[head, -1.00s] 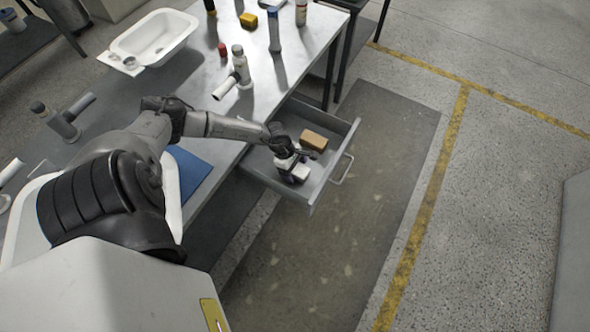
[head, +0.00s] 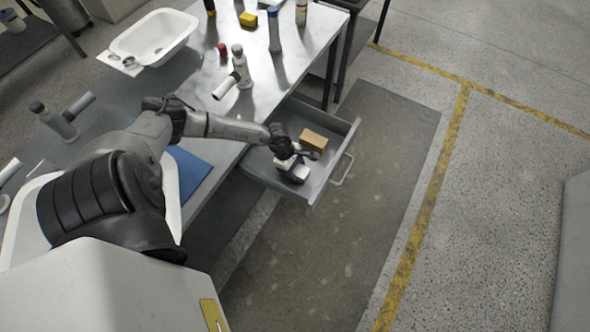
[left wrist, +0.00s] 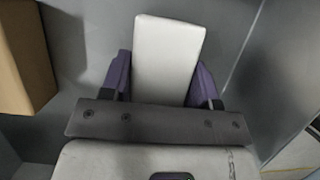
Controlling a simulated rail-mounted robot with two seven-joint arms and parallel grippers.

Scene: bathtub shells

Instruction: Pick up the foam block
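A pale, whitish block (left wrist: 168,55), which I take to be the foam block, lies between my left gripper's purple fingers in the left wrist view. Its near end is hidden behind the dark gripper body. My left gripper (left wrist: 165,82) has one finger against each long side, with no clear gap. In the head view my left gripper (head: 296,160) is low inside the open drawer (head: 262,172), and the pale block (head: 300,173) shows partly beneath it. I cannot tell whether the block touches the drawer floor. My right gripper is not in view.
A tan block (head: 313,140) lies in the drawer beside the gripper; it also shows in the left wrist view (left wrist: 22,60). The drawer walls are close around. The table (head: 205,95) above holds a white basin (head: 155,36), bottles and a blue mat (head: 190,172).

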